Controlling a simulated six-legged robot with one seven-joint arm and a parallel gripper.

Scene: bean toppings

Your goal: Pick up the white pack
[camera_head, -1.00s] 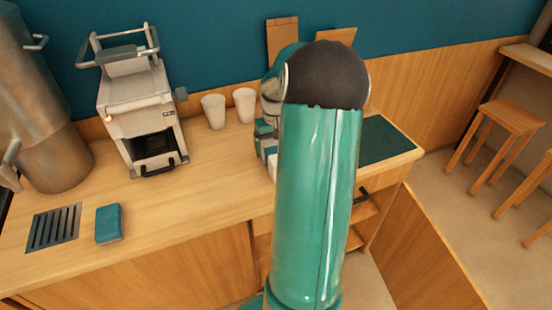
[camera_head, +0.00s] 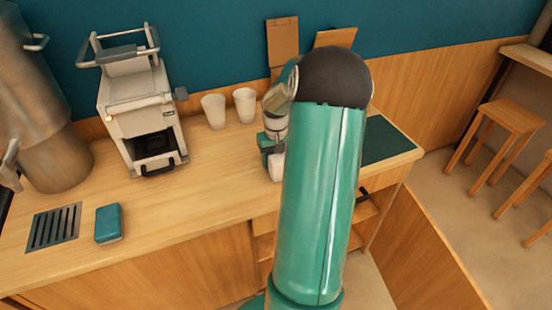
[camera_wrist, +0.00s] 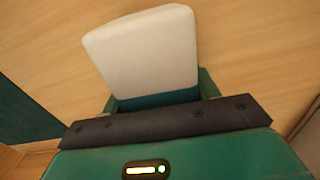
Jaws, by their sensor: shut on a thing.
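The white pack (camera_wrist: 143,55) is a pale block with rounded corners in the upper middle of the wrist view. My gripper (camera_wrist: 156,90) is shut on its near end, with a green finger at each side of it. In the head view, a small part of the white pack (camera_head: 276,168) shows beside my green gripper (camera_head: 267,143), left of my arm. My arm hides the rest there. I cannot tell whether the pack touches the counter.
The wooden counter (camera_head: 180,215) has two white cups (camera_head: 229,108), a grey machine (camera_head: 140,110), a teal sponge-like block (camera_head: 108,223) and a drain grate (camera_head: 54,228). A dark green mat (camera_head: 385,142) lies at the right end. The counter's front middle is clear.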

